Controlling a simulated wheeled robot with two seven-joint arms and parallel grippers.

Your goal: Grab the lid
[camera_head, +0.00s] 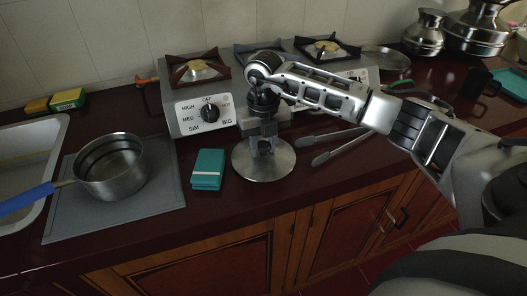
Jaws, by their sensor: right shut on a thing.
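The lid (248,168) is a round, flat, shiny metal disc near the counter's front edge, in the middle of the head view. My right gripper (263,147) points straight down over its centre and is shut on it. The fingers hide the middle of the lid, where it is gripped. I cannot tell whether the lid rests on the counter or is slightly above it. My left gripper is not in view.
A teal box (208,170) lies just left of the lid, and metal tongs (335,150) lie to its right. A stove (205,112) stands behind. A blue-handled pot (112,168) sits on a grey mat (150,208) at the left.

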